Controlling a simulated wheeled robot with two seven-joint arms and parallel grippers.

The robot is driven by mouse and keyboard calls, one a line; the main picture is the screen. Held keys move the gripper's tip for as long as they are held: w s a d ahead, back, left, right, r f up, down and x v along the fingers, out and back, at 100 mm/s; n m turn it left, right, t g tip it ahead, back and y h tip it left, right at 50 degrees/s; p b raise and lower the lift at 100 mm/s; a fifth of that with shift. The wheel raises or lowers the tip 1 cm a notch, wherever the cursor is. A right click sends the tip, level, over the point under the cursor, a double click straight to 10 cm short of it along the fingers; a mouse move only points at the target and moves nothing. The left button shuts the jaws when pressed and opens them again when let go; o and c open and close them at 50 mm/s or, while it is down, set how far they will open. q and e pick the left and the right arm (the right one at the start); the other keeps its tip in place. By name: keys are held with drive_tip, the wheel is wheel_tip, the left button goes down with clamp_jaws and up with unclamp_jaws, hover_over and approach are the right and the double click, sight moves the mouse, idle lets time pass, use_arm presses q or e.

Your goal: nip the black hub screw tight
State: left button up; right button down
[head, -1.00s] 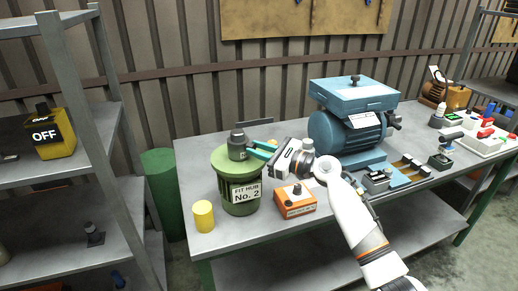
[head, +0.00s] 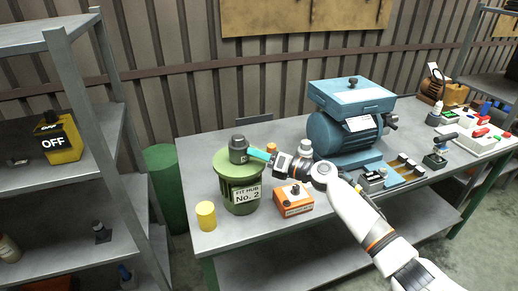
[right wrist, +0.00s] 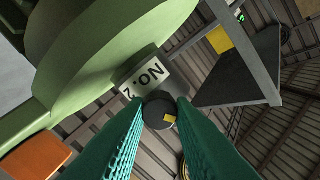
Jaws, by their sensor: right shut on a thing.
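The dark grey hub (head: 238,147) sits on top of the green stand (head: 225,163) labelled "FIT HUB No. 2". My right gripper (head: 250,154) reaches the hub's right side from the right. Its teal fingers are shut on the black hub screw (right wrist: 159,112), a round black head with a small yellow mark, held between the fingertips (right wrist: 160,110). In the head view the screw is hidden by the fingers. My left gripper is in no view.
A yellow cylinder (head: 206,215) stands left of the green stand, and an orange box (head: 293,199) with a dark knob to its right. A blue motor (head: 345,138) stands behind my right arm. Shelves (head: 75,120) are at the left.

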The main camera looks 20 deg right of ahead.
drive_tip(key=m+p, duration=0.3)
drive_tip(key=m, duration=0.3)
drive_tip(key=shift+r+p, duration=0.15)
drive_tip(key=shift+p, duration=0.25)
drive_tip(key=m+p, duration=0.1)
drive_tip(key=m, duration=0.2)
drive_tip(key=shift+m+p, duration=1)
drive_tip(key=shift+m, duration=0.7)
drive_tip(key=shift+f, duration=0.2)
drive_tip(key=c, duration=1.2)
unclamp_jaws()
drive_tip(key=shift+c, duration=0.2)
drive_tip(key=b+v, duration=0.4)
drive_tip(key=v, duration=0.8)
